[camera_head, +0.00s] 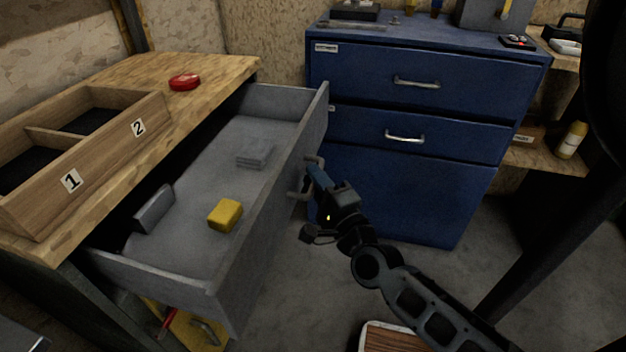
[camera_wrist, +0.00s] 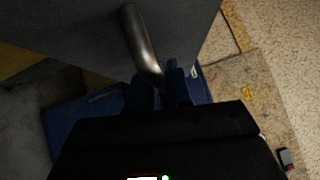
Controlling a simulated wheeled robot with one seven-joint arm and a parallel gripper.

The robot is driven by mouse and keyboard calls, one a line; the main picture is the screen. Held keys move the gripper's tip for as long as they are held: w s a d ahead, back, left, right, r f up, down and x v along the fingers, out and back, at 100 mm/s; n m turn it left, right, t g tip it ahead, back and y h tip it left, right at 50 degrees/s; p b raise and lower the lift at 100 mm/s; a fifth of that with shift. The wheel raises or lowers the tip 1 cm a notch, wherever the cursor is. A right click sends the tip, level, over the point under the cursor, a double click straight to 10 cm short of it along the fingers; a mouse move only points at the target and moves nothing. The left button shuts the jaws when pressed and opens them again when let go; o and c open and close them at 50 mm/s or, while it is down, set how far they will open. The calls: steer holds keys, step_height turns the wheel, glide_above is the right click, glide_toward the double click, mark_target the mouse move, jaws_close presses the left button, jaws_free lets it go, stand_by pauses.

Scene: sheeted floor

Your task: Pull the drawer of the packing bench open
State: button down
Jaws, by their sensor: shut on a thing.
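The packing bench (camera_head: 215,68) is wooden-topped and stands at the left in the head view. Its grey drawer (camera_head: 262,222) is pulled far out. A yellow block (camera_head: 225,214), a grey flat block (camera_head: 255,153) and a dark grey block (camera_head: 153,208) lie inside. The drawer's bar handle (camera_head: 297,190) is on its front face. My gripper (camera_head: 314,172) is at that handle, shut on it. In the wrist view the metal handle (camera_wrist: 141,42) runs down to my fingertips (camera_wrist: 160,90); the exact contact is dark.
A blue cabinet (camera_head: 400,180) with silver handles stands behind the drawer, close to my gripper. A wooden tray numbered 1 and 2 (camera_head: 105,150) and a red round object (camera_head: 185,82) sit on the bench top. Grey floor (camera_head: 300,290) is free in front of the drawer.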

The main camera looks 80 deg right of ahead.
steer(key=c, duration=1.1)
jaws_free()
steer(key=shift+c, duration=0.2)
steer(key=v, duration=0.8)
steer(key=shift+w, duration=0.1)
steer(key=s+a+r+n+t+y, duration=0.1)
steer(key=s+a+r+n+y, duration=0.15)
steer(key=a+n+y, duration=0.75)
steer(key=s+a+r+n+y, duration=0.2)
steer(key=s+a+n+y, duration=0.2)
steer(key=a+n, duration=1.1)
step_height(320, 180, up, 13)
steer(key=d+n+p, duration=0.2)
steer(key=n+p, duration=0.1)
steer(key=p, duration=0.9)
steer(key=shift+s+d+f+n, duration=0.2)
steer(key=shift+s+n, duration=0.05)
steer(key=shift+n, duration=0.05)
